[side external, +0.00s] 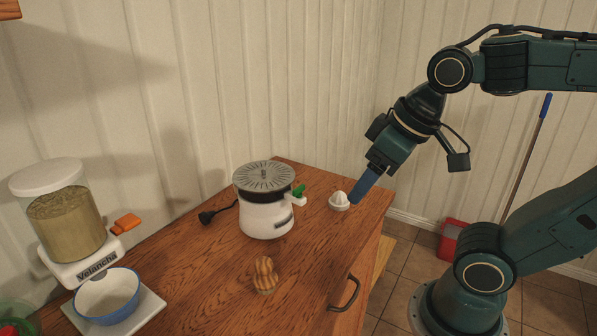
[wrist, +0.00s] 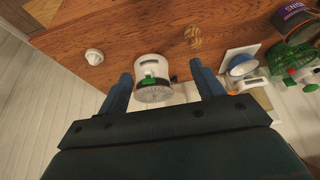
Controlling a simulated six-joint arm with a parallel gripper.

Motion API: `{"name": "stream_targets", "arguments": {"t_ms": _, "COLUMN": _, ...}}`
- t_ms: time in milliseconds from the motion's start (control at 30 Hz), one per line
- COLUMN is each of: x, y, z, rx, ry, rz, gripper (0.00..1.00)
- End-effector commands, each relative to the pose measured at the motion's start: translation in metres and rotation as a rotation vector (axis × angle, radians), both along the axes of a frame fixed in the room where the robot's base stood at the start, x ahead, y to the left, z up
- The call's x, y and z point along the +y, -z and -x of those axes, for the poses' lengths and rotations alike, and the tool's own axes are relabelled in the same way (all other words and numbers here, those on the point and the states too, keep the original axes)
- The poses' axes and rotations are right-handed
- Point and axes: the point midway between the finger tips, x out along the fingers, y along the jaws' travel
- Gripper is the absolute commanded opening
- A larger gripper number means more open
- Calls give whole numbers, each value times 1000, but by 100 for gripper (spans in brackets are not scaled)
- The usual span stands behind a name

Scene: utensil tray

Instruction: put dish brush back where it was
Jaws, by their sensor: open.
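No dish brush can be made out clearly in either view. My gripper (side external: 365,186) is in the air above the right end of the wooden cabinet top, close to a small white ribbed dome (side external: 339,201). In the wrist view my gripper (wrist: 161,69) has its two blue fingers wide apart, with nothing held between them. Between the fingers in that picture, a white appliance (wrist: 152,67) with a grey slotted disc and a green part shows beyond. The white dome (wrist: 94,57) shows left of the fingers.
The wooden top (side external: 200,285) also holds a ridged brown object (side external: 265,274) near its front, a filled dispenser (side external: 68,222) and a blue-white bowl (side external: 107,294) on a white base. A green-and-clear object (wrist: 292,60) is at the wrist view's right. Bare wood separates these things.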

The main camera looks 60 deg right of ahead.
Motion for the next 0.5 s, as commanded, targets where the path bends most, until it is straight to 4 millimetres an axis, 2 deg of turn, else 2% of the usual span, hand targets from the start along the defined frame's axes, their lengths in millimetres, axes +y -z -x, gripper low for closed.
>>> {"name": "stream_targets", "arguments": {"t_ms": 200, "x": -5, "y": 0, "z": 17, "rx": -46, "ry": 3, "rz": 11, "gripper": 67}}
{"name": "stream_targets", "arguments": {"t_ms": 500, "x": -6, "y": 1, "z": 18, "rx": -49, "ry": 3, "rz": 12, "gripper": 67}}
